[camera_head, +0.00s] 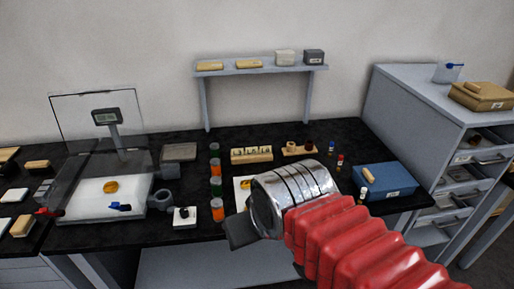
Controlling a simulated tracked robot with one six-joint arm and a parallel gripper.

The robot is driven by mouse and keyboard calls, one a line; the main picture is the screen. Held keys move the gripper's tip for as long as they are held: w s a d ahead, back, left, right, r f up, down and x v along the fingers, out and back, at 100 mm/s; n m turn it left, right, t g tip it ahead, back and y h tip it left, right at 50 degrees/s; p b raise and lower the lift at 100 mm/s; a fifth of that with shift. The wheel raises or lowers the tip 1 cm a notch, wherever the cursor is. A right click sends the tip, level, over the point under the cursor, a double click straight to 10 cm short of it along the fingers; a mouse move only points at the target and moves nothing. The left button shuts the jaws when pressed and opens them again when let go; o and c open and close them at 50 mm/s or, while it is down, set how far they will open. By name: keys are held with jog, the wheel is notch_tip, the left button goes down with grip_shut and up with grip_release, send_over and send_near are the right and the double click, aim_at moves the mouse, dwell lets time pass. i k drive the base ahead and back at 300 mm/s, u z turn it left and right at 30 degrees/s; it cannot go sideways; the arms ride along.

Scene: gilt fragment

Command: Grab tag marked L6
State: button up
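A wooden rack (239,158) stands on the black bench and holds several small pale tags (264,151) with dark marks. The marks are too small to read, so I cannot tell which tag is L6. My gripper (240,231) is in front of the rack and nearer to me, over the front part of the bench. Only a dark part of it shows past my silver wrist and red sleeve, so its opening is hidden. It appears apart from the rack.
Left are a balance with a clear cover and white base (85,205), and a column of orange and green jars (217,209). A small wooden stand (297,152) and a blue box (390,182) are right. A shelf (262,70) stands behind. Grey drawers (410,105) stand far right.

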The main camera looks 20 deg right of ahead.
aim_at(264, 149)
jog(key=i, duration=0.85)
jog(key=z, duration=0.05)
